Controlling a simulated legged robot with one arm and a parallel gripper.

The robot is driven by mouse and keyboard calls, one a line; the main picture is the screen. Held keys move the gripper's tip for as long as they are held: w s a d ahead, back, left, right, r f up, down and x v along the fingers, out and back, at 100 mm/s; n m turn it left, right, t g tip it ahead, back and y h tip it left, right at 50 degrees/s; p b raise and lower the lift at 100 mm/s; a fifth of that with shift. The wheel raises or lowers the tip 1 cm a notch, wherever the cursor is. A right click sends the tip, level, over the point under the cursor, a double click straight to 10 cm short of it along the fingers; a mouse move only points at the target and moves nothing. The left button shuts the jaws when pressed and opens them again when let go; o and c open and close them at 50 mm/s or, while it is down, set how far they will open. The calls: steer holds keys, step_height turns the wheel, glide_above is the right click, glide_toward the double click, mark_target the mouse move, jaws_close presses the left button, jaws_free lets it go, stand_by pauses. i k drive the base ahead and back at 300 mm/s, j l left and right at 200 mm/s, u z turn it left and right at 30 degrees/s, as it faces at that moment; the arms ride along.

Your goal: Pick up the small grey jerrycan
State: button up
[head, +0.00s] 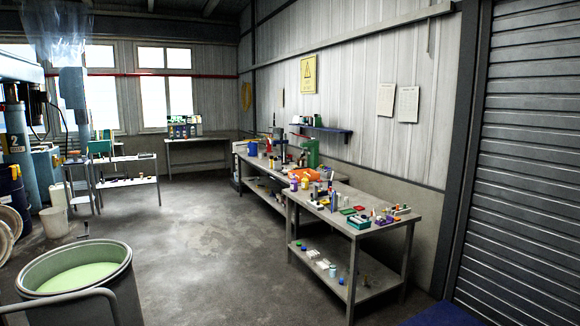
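I cannot make out a small grey jerrycan for certain in the head view. Several small containers stand on the far table (196,139) at the back wall, too small to tell apart. The long workbench (262,167) along the right wall and the nearer metal table (378,232) hold many small items, none clearly a grey jerrycan. My gripper is not in view.
A large grey drum (124,288) of pale green liquid stands at the lower left, behind a curved rail (60,299). A white bucket (54,222) and blue machinery (18,130) stand at the left. The concrete floor (205,235) between is clear.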

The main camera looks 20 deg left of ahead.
mark_target(277, 164)
steer(key=i+j+u, duration=0.3)
steer(key=i, duration=0.2)
steer(key=i+j+u, duration=0.2)
steer(key=i+u, duration=0.15)
steer(key=i, duration=0.2)
steer(key=i+u, duration=0.3)
steer(key=i, duration=0.25)
steer(key=i+j, duration=0.1)
steer(key=i, duration=5.5)
steer(key=i+j+z, duration=0.2)
steer(key=i, duration=0.25)
steer(key=i+z, duration=0.25)
steer(key=i, duration=0.25)
steer(key=i+j+z, duration=0.2)
steer(key=i, duration=0.2)
steer(key=i+j+z, duration=0.2)
steer(key=i+j, duration=0.2)
steer(key=i+z, duration=0.3)
steer(key=i, duration=0.25)
steer(key=i+l, duration=0.1)
